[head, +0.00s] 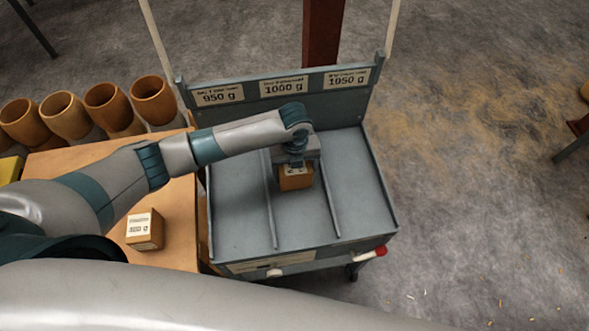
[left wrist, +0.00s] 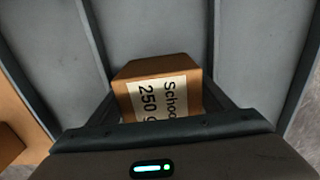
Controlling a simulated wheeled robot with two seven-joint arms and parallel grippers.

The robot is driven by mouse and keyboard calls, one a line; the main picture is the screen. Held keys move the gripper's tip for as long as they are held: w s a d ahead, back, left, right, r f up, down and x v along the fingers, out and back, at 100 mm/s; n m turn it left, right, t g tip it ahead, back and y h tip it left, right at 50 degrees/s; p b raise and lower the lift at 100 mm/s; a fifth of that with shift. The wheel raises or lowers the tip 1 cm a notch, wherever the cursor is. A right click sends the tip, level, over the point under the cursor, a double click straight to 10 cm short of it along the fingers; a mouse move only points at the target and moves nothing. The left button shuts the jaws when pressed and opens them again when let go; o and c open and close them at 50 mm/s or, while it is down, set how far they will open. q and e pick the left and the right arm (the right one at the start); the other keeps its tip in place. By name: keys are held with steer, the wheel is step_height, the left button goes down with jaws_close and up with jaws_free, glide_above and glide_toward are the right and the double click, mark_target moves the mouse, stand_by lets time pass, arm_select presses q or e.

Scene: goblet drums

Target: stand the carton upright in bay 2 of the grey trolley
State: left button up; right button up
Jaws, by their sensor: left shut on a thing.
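The grey trolley (head: 365,205) has three bays split by two thin dividers. The middle bay (head: 300,225) lies below the 1000 g label. My left gripper (head: 296,168) is over this middle bay, shut on a small brown carton (head: 295,181). In the left wrist view the carton (left wrist: 155,70) sits between the fingers (left wrist: 160,98), its white label partly reading 250 g sideways. The carton is between the two dividers. I cannot tell whether its base touches the bay floor. My right gripper is not in view.
Another labelled carton (head: 145,229) stands on the wooden table (head: 185,235) at the left. Several wooden drum shells (head: 107,108) stand behind the table. The left bay (head: 238,205) and the right bay (head: 350,170) look empty. A red-tipped handle (head: 378,252) is at the trolley's front.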

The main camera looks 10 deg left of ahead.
arm_select(q)
steer(key=shift+f, duration=0.15)
steer(key=o, duration=1.2)
steer(key=shift+r, duration=0.2)
step_height(320, 180, up, 10)
steer(key=shift+w+r+b, duration=0.1)
steer(key=shift+r+b, duration=0.1)
steer(key=shift+b, duration=1)
steer(key=shift+r, duration=0.8)
